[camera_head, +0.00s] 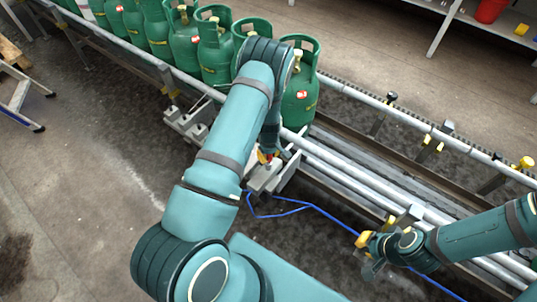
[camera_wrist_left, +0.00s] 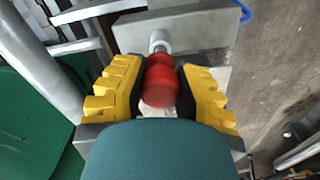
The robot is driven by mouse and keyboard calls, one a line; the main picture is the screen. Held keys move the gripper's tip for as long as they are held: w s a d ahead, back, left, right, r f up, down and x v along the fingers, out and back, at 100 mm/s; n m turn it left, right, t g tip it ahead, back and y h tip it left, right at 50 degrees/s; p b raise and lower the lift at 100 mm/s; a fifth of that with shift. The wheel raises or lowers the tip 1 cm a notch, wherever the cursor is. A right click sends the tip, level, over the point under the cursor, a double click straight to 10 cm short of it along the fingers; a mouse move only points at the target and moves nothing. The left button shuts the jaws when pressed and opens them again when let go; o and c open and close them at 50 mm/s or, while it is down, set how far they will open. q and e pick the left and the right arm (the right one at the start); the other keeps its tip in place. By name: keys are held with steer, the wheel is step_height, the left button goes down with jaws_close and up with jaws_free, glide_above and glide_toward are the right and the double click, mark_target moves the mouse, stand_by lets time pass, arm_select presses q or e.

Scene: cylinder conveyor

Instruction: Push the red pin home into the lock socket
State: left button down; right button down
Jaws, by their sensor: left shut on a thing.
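The red pin (camera_wrist_left: 160,82) has a rounded red knob and sits between the yellow-padded fingers of my left gripper (camera_wrist_left: 160,88), which is shut on it. Beyond the knob, a pale round collar (camera_wrist_left: 159,42) meets the grey lock block (camera_wrist_left: 200,28). How deep the pin sits in the socket is hidden. In the head view my left gripper (camera_head: 268,157) is low beside the conveyor, partly behind my own arm, at the grey block (camera_head: 262,176). My right gripper (camera_head: 370,246) hangs near the conveyor's front rails, well apart from the pin; its fingers are too small to judge.
Green gas cylinders (camera_head: 216,50) stand in a row on the conveyor, the last one (camera_head: 300,95) just behind my left arm. Conveyor rails (camera_head: 370,190) run to the lower right. A blue hose (camera_head: 300,205) lies below. Open floor (camera_head: 90,170) is on the left.

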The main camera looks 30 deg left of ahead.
arm_select(q)
steer(key=shift+f, duration=1.35)
steer(key=c, duration=0.7)
jaws_free()
steer(key=shift+c, duration=0.2)
